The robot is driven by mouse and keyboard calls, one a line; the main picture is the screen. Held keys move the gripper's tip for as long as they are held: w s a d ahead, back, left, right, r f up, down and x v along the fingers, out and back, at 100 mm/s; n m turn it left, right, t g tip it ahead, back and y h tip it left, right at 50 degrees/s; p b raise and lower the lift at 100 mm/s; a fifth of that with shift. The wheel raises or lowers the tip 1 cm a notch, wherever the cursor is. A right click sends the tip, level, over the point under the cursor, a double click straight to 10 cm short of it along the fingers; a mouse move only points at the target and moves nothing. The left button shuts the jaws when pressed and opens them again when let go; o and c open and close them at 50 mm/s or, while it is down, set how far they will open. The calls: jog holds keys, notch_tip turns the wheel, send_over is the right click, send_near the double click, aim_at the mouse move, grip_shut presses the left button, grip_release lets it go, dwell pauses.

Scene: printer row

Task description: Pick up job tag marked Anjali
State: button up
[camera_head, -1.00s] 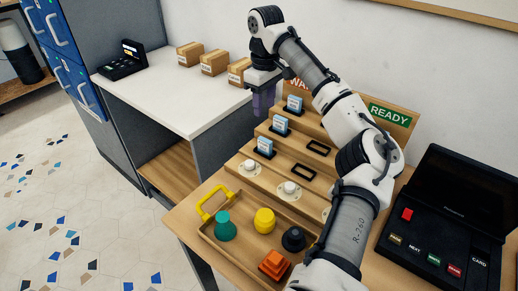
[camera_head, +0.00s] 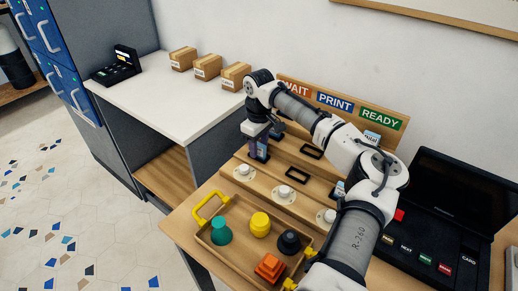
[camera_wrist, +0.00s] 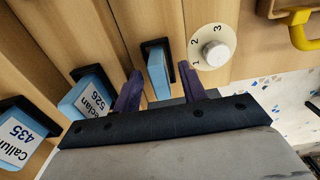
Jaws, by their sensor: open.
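My gripper (camera_head: 259,153) is over the left WAIT column of the stepped wooden rack (camera_head: 234,170) in the head view. In the wrist view my gripper (camera_wrist: 159,72) is open, with one purple finger on each side of a blue job tag (camera_wrist: 157,76) in a black holder. No name shows on this tag from here, so I cannot tell whether it reads Anjali. Beside it stand a tag reading "Declan 526" (camera_wrist: 88,97) and one reading "Callum 435" (camera_wrist: 22,137). I cannot tell whether the fingers touch the tag.
PRINT and READY signs (camera_head: 335,100) stand behind the rack; empty black holders (camera_head: 311,151) and another tag (camera_head: 372,136) sit there. Numbered dials (camera_head: 285,191) line the front. A wooden tray (camera_head: 209,237) holds colored pieces. A black console (camera_head: 430,245) is at right.

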jog(key=shift+f, duration=0.2)
grip_shut()
jog(key=shift+r, duration=0.1)
